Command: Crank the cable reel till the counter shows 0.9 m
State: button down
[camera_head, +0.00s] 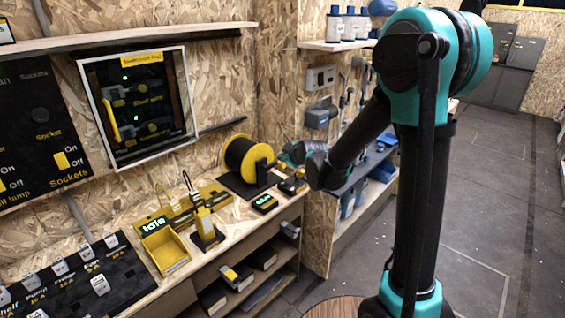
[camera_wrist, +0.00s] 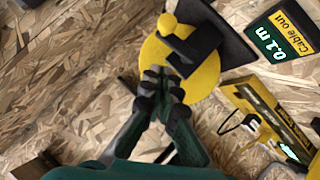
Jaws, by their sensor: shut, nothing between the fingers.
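The cable reel (camera_head: 240,155) stands on the bench, with black cable and yellow flanges. In the wrist view, its yellow flange (camera_wrist: 207,78) faces me, with a black crank arm (camera_wrist: 196,45) and a yellow knob (camera_wrist: 167,20) at the top. The counter (camera_wrist: 284,32) reads "Cable out 0.1 m"; it also shows in the head view (camera_head: 264,202), too small to read. My gripper (camera_wrist: 163,76) is shut and empty, its tips in front of the flange, below the knob. Whether the tips touch the crank is unclear. In the head view my arm partly hides the gripper.
A yellow bin (camera_head: 166,250) and an "Idle" display (camera_head: 154,225) stand left along the bench. A yellow device with a cable (camera_wrist: 262,110) lies beside the counter. An OSB wall and a shelf with bottles (camera_head: 350,25) stand close behind my arm. The floor at right is clear.

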aim_at(279, 162)
jog(key=shift+w+a+f, duration=0.15)
jog(key=shift+w+f, duration=1)
jog(key=shift+f, duration=0.1)
jog(key=shift+w+a+f, duration=0.1)
jog(key=shift+w+f, duration=1.05)
jog(key=shift+f, duration=0.1)
jog(key=shift+w+d+f+m+g, duration=0.15)
jog(key=shift+w+f+m+g, duration=0.1)
jog(key=shift+m+g, duration=0.15)
